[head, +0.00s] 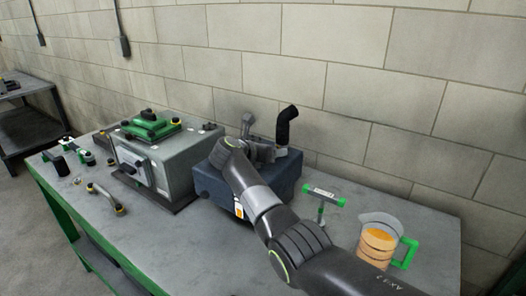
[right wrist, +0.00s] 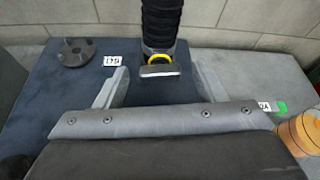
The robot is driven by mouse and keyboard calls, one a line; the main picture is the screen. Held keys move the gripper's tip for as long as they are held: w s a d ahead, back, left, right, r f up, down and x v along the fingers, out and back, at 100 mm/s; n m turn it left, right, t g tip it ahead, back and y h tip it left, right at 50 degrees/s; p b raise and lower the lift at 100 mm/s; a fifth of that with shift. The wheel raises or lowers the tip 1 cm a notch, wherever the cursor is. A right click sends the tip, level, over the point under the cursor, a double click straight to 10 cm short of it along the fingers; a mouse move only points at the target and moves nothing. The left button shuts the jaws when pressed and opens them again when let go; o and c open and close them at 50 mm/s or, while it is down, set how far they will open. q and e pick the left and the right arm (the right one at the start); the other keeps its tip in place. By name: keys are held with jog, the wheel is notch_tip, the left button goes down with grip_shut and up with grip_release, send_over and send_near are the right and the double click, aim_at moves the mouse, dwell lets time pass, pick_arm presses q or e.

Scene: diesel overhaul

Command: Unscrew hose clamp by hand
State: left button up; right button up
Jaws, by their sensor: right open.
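A black ribbed hose (head: 287,124) rises from the dark blue block (head: 207,180) and bends over at its top. In the right wrist view the hose (right wrist: 160,22) stands upright at top centre. What looks like the hose clamp (right wrist: 158,69) sits at its lower end, a yellow ring with a flat grey bar in front. My right gripper (right wrist: 160,80) is open, its two fingers apart on the left and right of the clamp, with visible gaps on both sides. In the head view my right arm hides part of the block. My left gripper is not in view.
A grey engine box (head: 178,158) with green parts on top stands left of the block. A green-handled T-shaped tool (head: 322,196) and a jug of orange liquid (head: 376,245) stand to the right. Several small parts lie at the left. A block wall runs behind the table.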

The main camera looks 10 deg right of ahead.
jog(key=b+v, duration=0.4)
jog(key=v, duration=1.3)
jog(key=shift+a, duration=0.15)
